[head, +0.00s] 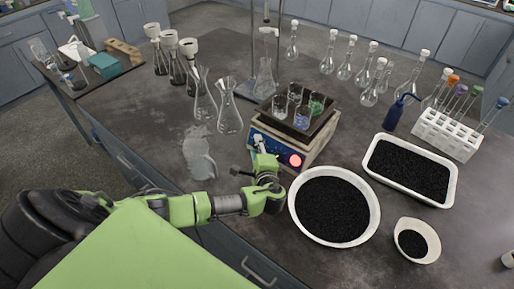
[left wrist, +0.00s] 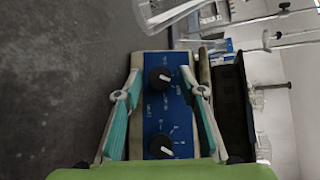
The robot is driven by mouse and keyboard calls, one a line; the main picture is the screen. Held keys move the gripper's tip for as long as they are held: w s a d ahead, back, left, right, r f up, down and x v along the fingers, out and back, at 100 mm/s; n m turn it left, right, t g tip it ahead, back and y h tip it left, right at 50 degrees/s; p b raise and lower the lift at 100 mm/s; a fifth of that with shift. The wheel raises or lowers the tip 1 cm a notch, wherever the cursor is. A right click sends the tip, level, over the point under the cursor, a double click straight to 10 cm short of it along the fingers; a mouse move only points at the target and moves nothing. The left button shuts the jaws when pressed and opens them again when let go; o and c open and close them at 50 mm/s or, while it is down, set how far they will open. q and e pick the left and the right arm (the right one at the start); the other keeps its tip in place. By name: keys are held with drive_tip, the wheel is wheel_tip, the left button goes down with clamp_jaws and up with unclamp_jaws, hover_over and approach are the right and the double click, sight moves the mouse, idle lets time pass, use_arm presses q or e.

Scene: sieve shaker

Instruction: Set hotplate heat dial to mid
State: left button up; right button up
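The hotplate (head: 316,146) stands on the bench with a tray of small beakers on top. Its blue front panel (left wrist: 178,112) carries two black dials with white pointer marks, an upper dial (left wrist: 160,78) and a lower dial (left wrist: 161,146) in the left wrist view. The print is too small to tell which sets heat. A round red light (head: 295,160) glows at the panel's right. My left gripper (head: 257,160) is at the panel's front. Its fingers (left wrist: 163,84) are open, one on each side of the panel's dials, with nothing held. My right gripper is not in view.
A white bowl of black granules (head: 367,188) stands close to the hotplate's right. A glass beaker (head: 199,158) and flasks (head: 229,115) stand to its left. A tray of granules (head: 450,193) and a tube rack (head: 447,134) are further right. The front left bench is fairly clear.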

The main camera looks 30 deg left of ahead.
use_arm(q)
drive_tip(key=v, duration=1.2)
